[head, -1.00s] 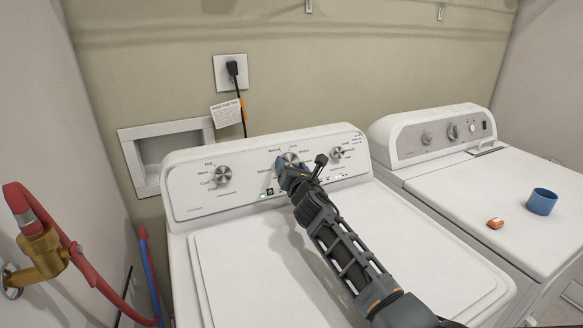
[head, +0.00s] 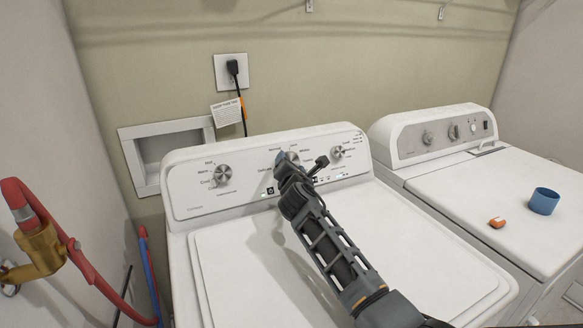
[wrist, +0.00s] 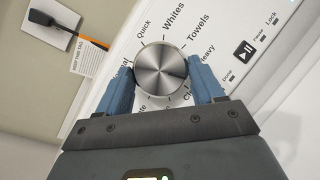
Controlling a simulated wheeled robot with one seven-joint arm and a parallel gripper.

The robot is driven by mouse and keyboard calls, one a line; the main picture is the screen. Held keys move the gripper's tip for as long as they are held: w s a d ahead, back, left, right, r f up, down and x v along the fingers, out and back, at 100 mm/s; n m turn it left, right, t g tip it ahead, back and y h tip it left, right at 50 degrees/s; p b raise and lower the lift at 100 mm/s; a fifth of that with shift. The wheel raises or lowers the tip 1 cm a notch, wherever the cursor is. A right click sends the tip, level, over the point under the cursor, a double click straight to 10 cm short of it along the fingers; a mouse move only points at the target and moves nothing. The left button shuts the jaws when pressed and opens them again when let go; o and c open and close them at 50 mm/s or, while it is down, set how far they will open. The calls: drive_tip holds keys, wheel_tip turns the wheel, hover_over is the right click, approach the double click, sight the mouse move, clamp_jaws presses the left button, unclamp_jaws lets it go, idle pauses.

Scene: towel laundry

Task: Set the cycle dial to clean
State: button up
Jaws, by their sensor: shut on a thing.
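The cycle dial (wrist: 160,64) is a round brushed-metal knob on the washer's panel. My gripper (wrist: 161,76) has one blue finger on each side of it, closed on the knob's rim. Labels around the dial read Quick, Whites, Towels and Heavy; a label starting "Cl" is partly covered by the right finger, and others at left and below are partly hidden. I cannot tell which label the dial points to. In the head view the dial (head: 292,157) shows just above my gripper (head: 283,164), mostly blocked by it.
The white washer (head: 235,265) has another knob (head: 222,174) left of the dial and one (head: 337,152) to the right. A play/pause button (wrist: 245,51) is right of the dial. The second machine (head: 480,190) holds a blue cup (head: 544,201) and a small orange item (head: 497,222).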

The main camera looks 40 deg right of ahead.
drive_tip(key=shift+r+m+g, duration=0.1)
drive_tip(key=shift+m+g, duration=0.8)
drive_tip(key=shift+m, duration=1.3)
drive_tip(key=o, duration=1)
drive_tip(key=shift+o, duration=0.2)
drive_tip(key=shift+a, duration=0.1)
drive_tip(key=v, duration=0.7)
drive_tip(key=shift+s+a, duration=0.15)
drive_tip(key=shift+a, duration=0.2)
drive_tip(key=shift+r, duration=0.1)
